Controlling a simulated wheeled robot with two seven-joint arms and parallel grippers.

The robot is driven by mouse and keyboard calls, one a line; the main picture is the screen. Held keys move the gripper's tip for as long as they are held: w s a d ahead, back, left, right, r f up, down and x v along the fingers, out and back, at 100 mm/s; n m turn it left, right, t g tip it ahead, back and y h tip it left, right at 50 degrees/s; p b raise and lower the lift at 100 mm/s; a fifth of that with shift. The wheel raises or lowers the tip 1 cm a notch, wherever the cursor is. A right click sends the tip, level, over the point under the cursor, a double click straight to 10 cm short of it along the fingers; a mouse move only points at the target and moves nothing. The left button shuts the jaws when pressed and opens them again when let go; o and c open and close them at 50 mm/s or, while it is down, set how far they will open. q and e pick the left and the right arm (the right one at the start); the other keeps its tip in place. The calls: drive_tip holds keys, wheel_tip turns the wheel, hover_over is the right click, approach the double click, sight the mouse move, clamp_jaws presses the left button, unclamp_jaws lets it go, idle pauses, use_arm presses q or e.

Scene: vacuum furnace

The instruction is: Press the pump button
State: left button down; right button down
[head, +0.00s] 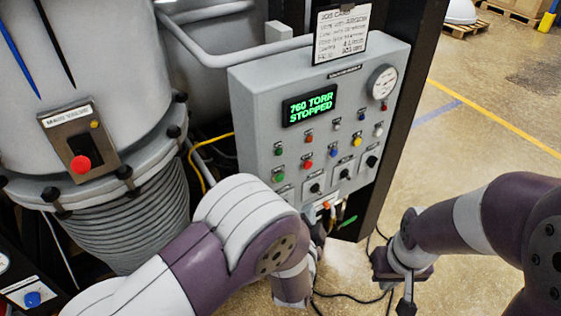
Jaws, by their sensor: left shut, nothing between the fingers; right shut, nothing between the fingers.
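The grey control panel (250,110) stands in the middle of the head view. Its display (309,104) reads "760 TORR STOPPED" in green. Below the display are several small coloured buttons and lamps, including green (279,177), red (306,165), blue (332,153) and yellow (356,142). Their labels are too small to read, so I cannot tell which is the pump button. My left gripper (318,232) is shut, low by the panel's bottom edge, partly hidden by my own arm. My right gripper (406,302) is shut and empty, below and right of the panel, apart from it.
A round gauge (383,82) and a paper card (341,34) are at the panel's top. A metal vessel with a red button box (72,140) stands left. A dark post is behind the panel's right side. Cables lie on the floor; open floor (480,120) is at right.

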sight(280, 178)
use_arm(q)
drive_tip(key=shift+w+a+f, duration=0.1)
drive_tip(key=shift+w, duration=0.1)
drive_tip(key=w+a+b, duration=0.1)
drive_tip(key=w+a, duration=0.4)
drive_tip(key=w, duration=0.2)
idle(0.3)
idle(2.0)
drive_tip(key=shift+w+a+b, duration=0.3)
drive_tip(key=shift+b, duration=0.05)
drive_tip(key=shift+w+a, duration=0.2)
drive_tip(key=shift+w, duration=0.1)
idle(0.8)
drive_tip(key=shift+s+d, duration=0.45)
drive_tip(key=shift+s, duration=0.2)
drive_tip(key=shift+d, duration=0.1)
